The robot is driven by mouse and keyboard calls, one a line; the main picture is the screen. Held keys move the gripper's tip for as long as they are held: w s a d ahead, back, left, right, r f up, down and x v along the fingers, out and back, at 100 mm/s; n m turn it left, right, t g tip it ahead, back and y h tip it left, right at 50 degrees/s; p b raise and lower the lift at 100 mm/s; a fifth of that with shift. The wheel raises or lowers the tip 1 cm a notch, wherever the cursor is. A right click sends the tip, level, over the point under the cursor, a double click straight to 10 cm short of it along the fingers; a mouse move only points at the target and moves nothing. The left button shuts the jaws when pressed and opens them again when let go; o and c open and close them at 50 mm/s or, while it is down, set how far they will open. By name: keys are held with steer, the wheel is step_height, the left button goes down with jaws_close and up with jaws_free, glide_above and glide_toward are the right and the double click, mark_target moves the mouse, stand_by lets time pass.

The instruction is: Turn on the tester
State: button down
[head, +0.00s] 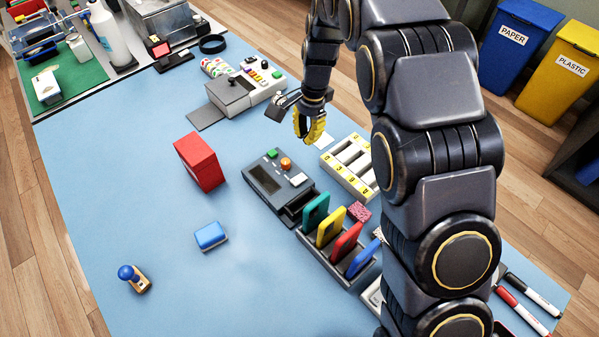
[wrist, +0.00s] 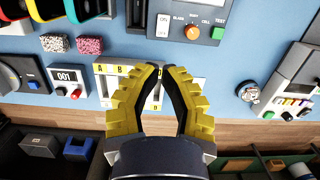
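The tester (head: 262,180) is a dark grey box with a screen, an orange knob, a green button and a white switch, near the middle of the blue table. In the wrist view part of its panel shows at the top: the white ON switch (wrist: 163,25), the orange knob (wrist: 192,32) and the green TEST button (wrist: 217,33). My gripper (head: 311,139) has yellow fingers and is above the table, behind and right of the tester, apart from it. In the wrist view its fingertips (wrist: 160,68) nearly meet, with nothing held between them.
A lettered white tray (head: 338,172) lies right of the tester. A rack (head: 318,250) of coloured phones stands in front. A red box (head: 199,162) and a blue block (head: 211,236) are on the left. A grey machine (head: 232,98) stands behind. The left front table is mostly clear.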

mark_target(299, 183)
steer(key=f, duration=0.4)
steer(key=s+a+f, duration=0.1)
steer(key=f, duration=0.9)
steer(key=shift+s+a, duration=0.2)
steer(key=shift+s+a+f+t+h, duration=0.15)
steer(key=shift+s+f+t+h, duration=0.1)
steer(key=shift+f+t+h, duration=0.4)
steer(key=shift+r, duration=0.15)
steer(key=shift+w+d+r, duration=0.15)
steer(key=shift+w+d, duration=0.5)
